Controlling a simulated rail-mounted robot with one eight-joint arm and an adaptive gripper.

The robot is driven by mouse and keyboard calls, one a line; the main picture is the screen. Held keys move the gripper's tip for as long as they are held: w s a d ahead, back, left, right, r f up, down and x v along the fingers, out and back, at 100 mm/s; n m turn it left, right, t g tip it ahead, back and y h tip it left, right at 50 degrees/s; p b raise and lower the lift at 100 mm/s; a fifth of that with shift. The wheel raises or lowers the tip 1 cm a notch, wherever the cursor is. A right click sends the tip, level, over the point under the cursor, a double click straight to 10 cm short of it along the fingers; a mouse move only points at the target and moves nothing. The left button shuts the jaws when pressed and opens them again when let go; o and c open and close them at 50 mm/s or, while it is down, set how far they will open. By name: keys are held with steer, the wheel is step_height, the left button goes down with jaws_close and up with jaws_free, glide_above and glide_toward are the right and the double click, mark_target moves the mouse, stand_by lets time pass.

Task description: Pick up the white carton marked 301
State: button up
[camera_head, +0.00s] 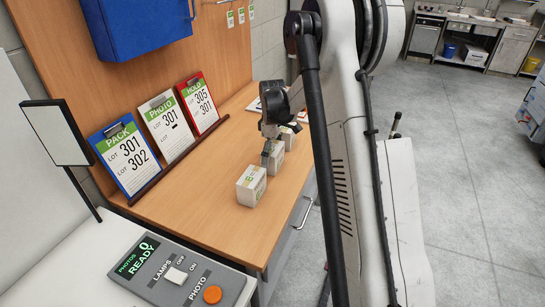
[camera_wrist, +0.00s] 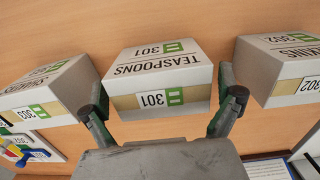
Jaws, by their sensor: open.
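The white carton marked 301 (camera_wrist: 160,72) is in the middle of the wrist view, with "TEASPOONS 301" on its top and a green-marked 301 label on its near side. My gripper (camera_wrist: 162,88) is open, with one finger beside each side of this carton; I cannot tell whether they touch it. In the head view my gripper (camera_head: 268,152) is down at the middle carton (camera_head: 276,159) of a row on the wooden counter. The number on that carton is not readable there.
A carton marked 302 (camera_wrist: 285,70) stands close on the right in the wrist view, and another white carton (camera_wrist: 50,92) on the left. The nearest carton in the head view (camera_head: 251,186) stands on the counter (camera_head: 195,200). Lot boards (camera_head: 167,124) lean along the back.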

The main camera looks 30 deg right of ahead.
steer(key=shift+f, duration=0.85)
steer(key=c, duration=1.3)
